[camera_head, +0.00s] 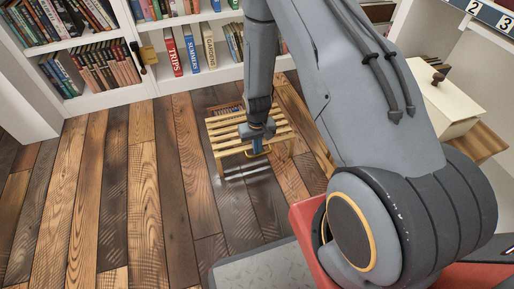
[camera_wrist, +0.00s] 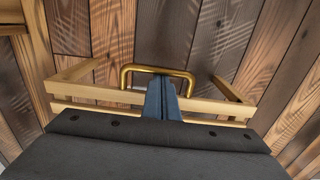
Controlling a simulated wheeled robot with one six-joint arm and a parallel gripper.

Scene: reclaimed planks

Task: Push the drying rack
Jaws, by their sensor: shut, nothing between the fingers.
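The drying rack (camera_head: 222,131) is a slatted pale wooden frame standing on the plank floor, in front of the bookshelf. In the wrist view the rack (camera_wrist: 84,108) spans the middle, with a brass handle (camera_wrist: 131,72) on it. My gripper (camera_wrist: 166,85) is shut and empty, its blue fingers held together at the handle. In the head view my gripper (camera_head: 256,150) reaches down at the rack's near side. I cannot tell whether the fingers touch the handle or the rack. My wrist and arm hide part of the rack.
A white bookshelf (camera_head: 150,93) full of books stands behind the rack. A cream box (camera_head: 440,100) sits on a wooden surface at the right. The plank floor (camera_head: 110,190) to the left and in front of the rack is clear.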

